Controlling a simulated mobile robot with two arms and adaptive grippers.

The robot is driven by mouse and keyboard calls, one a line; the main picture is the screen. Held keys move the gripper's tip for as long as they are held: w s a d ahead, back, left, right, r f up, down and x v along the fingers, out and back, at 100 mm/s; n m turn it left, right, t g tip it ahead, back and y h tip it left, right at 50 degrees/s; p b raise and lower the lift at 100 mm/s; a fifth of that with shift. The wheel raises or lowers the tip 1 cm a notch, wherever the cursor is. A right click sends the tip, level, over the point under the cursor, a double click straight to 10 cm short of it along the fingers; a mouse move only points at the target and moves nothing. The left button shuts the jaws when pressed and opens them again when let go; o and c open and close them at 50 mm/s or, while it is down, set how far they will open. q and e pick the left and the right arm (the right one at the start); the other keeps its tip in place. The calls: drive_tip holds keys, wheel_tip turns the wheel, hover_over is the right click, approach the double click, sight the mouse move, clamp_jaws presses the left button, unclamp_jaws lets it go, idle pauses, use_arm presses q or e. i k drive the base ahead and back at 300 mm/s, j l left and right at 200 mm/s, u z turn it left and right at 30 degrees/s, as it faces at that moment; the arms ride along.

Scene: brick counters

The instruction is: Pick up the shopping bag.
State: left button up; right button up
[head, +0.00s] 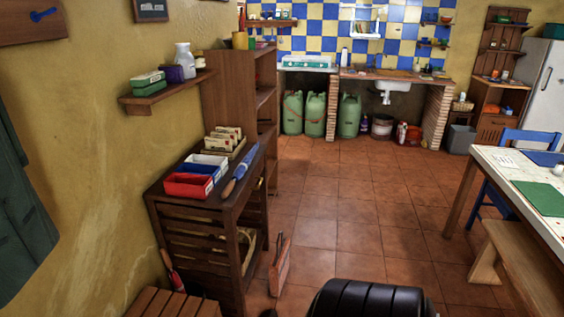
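What looks like the shopping bag (281,268) is a thin reddish-brown upright thing on the tiled floor at the lower middle of the head view. It stands just right of a dark wooden cabinet, seen nearly edge-on, with a narrow part rising at its top. I cannot tell for certain that it is a bag. Neither of my grippers is in view.
The wooden cabinet (175,233) carries red, white and blue boxes. A wooden bench (520,262) and a white-topped table (508,170) stand at the right. The tiled floor (345,200) between is clear. Green gas bottles (314,115) stand at the back.

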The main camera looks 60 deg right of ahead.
sight(280, 267)
drive_tip(key=k+j+z, duration=0.15)
drive_tip(key=z, duration=1.9)
drive_tip(key=i+l+u, duration=0.35)
